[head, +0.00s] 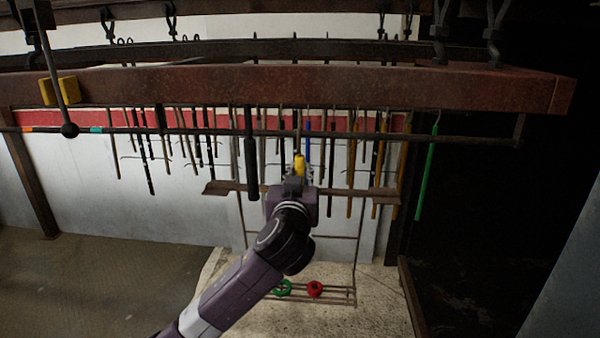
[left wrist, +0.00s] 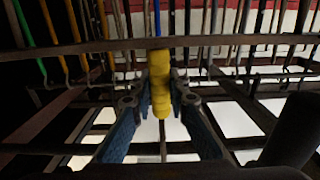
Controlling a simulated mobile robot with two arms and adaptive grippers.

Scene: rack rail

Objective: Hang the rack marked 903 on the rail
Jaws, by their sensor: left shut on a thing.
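My left gripper (head: 299,176) is shut on a yellow grip (head: 299,162). In the left wrist view the yellow grip (left wrist: 161,85) stands between the blue fingers (left wrist: 160,105). The grip appears to belong to a wire rack (head: 357,240) with a wide brown crossbar (head: 220,188) and a low shelf carrying a green ring (head: 283,288) and a red ring (head: 315,289). My arm hides part of the rack. No 903 mark is legible. The thin dark rail (head: 460,138) runs across just above the grip; whether the rack touches it I cannot tell. My right gripper is not in view.
A thick rusty beam (head: 450,88) runs above the rail. A black-handled tool (head: 250,155) hangs left of my gripper, and a green rod (head: 427,170) hangs at right. Several more rods hang behind. A yellow block (head: 60,91) and black ball (head: 70,130) are at left.

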